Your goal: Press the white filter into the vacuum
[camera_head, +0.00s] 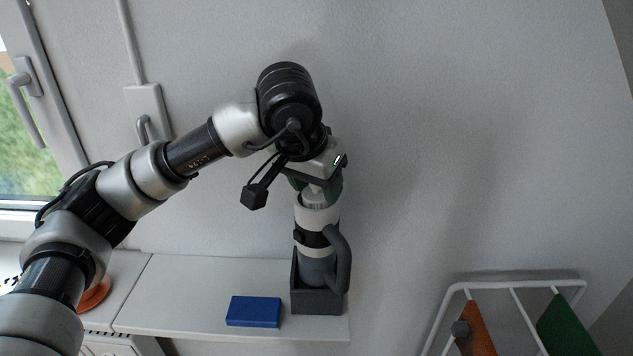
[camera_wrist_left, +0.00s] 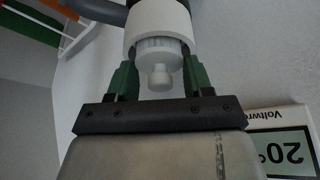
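The vacuum (camera_head: 316,270) stands upright with a white ring (camera_head: 317,214) at its top, a black band, a grey body and a side handle. The white filter (camera_head: 316,196) is at the ring's open top, upright and partly sticking out. In the left wrist view the ribbed filter (camera_wrist_left: 158,48) with its round knob shows inside the white ring's outline (camera_wrist_left: 135,18). My left gripper (camera_head: 317,191) points down from above. Its green fingers stand on both sides of the filter's ribbed part and appear shut on it, though the contact is partly hidden. My right gripper is not in view.
The vacuum stands in a dark holder (camera_head: 317,301) on a pale shelf (camera_head: 190,290). A blue box (camera_head: 253,312) lies to its left. A white rack (camera_head: 515,285) stands at the lower right. The wall is close behind, with a display (camera_wrist_left: 287,150) showing in the wrist view.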

